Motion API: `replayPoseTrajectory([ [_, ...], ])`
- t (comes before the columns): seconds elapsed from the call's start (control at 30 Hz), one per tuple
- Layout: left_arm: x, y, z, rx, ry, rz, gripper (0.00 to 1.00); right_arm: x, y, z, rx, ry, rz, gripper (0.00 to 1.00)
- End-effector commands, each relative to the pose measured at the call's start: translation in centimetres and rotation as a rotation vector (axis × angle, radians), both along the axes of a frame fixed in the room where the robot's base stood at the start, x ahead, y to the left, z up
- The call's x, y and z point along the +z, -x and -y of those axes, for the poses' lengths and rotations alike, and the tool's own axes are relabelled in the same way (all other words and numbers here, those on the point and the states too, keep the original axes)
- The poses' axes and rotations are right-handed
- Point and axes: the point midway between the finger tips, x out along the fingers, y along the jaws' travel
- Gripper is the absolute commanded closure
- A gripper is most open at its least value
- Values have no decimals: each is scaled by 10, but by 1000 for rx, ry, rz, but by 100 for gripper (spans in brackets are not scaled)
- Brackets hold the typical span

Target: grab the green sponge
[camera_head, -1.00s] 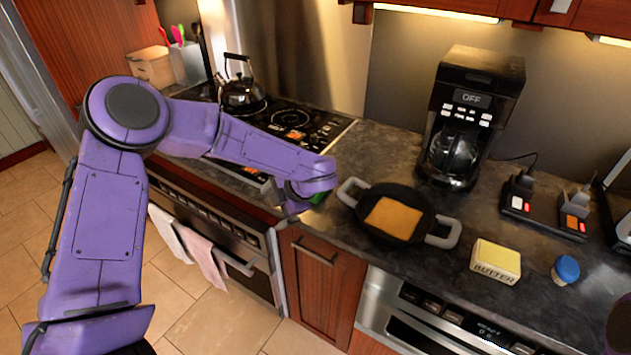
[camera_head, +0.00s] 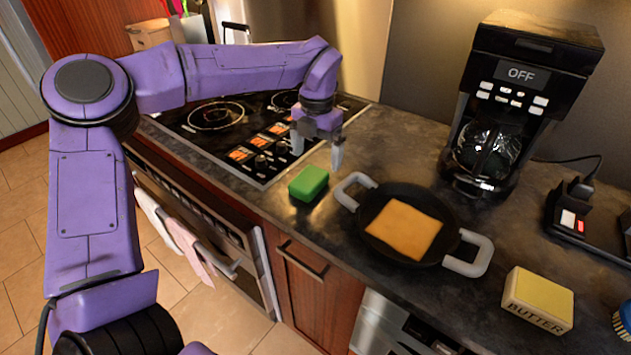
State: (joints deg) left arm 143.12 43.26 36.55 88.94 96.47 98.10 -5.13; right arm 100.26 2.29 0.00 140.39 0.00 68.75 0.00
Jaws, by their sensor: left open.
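The green sponge (camera_head: 309,184) lies on the dark countertop, between the stove's front corner and the black pan. My left gripper (camera_head: 317,150) points down above the counter, just behind the sponge in the picture. Its two grey fingers are apart with nothing between them. The sponge is in full view and apart from the fingers. My right gripper is not in view.
A black pan (camera_head: 375,243) with grey handles and an orange slice (camera_head: 404,231) stands right of the sponge. The stove (camera_head: 262,143) is to the left. A coffee maker (camera_head: 520,90) and butter (camera_head: 538,300) are farther right. The counter's front edge is close to the sponge.

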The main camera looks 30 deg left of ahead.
Motion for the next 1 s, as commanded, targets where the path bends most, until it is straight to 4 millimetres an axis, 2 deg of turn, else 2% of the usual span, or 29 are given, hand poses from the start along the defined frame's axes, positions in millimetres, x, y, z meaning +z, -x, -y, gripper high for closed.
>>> replayPoseTrajectory([
  [0.27,-36,4,-7,5,-1,-2,4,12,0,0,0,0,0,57],
  [0.43,-66,6,-9,1,-2,-2,4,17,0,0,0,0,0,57],
  [0.53,-73,5,-9,1,-2,1,4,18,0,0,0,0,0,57],
  [0.7,-74,5,-8,0,-2,1,4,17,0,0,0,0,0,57],
  [0.73,-74,5,-8,0,-2,2,11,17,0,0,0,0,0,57],
  [0.87,-73,5,-8,0,-2,2,53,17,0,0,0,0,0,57],
  [0.9,-73,5,-8,0,-2,2,59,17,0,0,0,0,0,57],
  [1.0,-73,5,-8,0,-2,2,59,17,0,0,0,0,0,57],
])
